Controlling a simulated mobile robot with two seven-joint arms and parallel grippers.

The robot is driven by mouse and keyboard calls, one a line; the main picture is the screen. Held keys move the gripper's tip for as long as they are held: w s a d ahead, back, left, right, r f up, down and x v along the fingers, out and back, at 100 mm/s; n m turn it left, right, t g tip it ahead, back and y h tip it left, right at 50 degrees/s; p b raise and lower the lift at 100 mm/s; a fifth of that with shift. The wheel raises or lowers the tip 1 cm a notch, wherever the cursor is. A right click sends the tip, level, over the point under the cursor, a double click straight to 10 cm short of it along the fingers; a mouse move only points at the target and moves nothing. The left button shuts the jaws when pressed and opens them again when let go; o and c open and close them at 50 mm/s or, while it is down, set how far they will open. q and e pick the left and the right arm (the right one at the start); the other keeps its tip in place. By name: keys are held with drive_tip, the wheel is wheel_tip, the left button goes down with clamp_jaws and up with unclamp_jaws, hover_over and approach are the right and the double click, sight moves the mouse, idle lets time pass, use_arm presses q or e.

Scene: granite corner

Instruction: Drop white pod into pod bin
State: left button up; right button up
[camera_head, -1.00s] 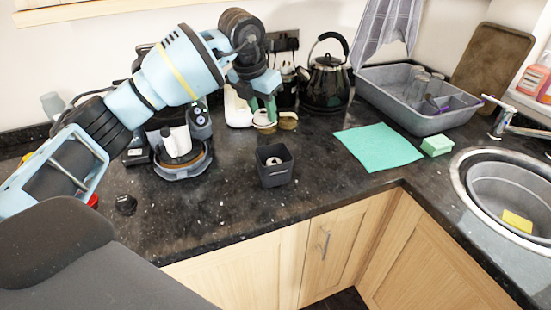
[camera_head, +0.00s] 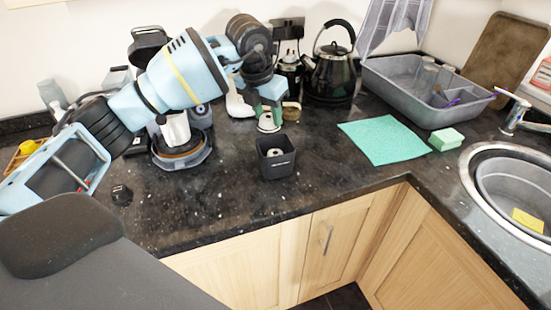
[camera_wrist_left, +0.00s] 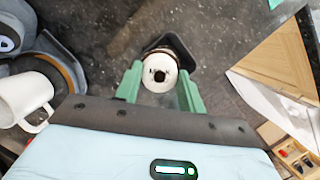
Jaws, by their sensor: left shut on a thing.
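The white pod (camera_head: 267,123) is between the green fingers of my left gripper (camera_head: 268,113), which is shut on it. In the left wrist view the pod (camera_wrist_left: 160,72) is a white disc with a dark centre, between the fingertips (camera_wrist_left: 160,88). The pod bin (camera_head: 276,169) is a small dark square container standing upright on the counter. The held pod is above and behind the bin in the head view, apart from it. A white round piece (camera_head: 274,152) shows inside the bin. The bin's dark edge (camera_wrist_left: 177,45) shows just beyond the pod in the wrist view. My right gripper is not in view.
A coffee machine (camera_head: 182,157) with a white mug (camera_head: 176,130) stands left of the bin. A black kettle (camera_head: 331,75) and a brown round object (camera_head: 291,111) are behind. A green cloth (camera_head: 383,140) lies to the right. Counter in front of the bin is clear.

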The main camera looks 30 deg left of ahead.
use_arm(q)
drive_tip(key=shift+f, duration=0.15)
drive_tip(key=o, duration=1)
drive_tip(key=shift+o, duration=0.2)
drive_tip(key=v, duration=0.8)
drive_tip(key=shift+f, duration=0.1)
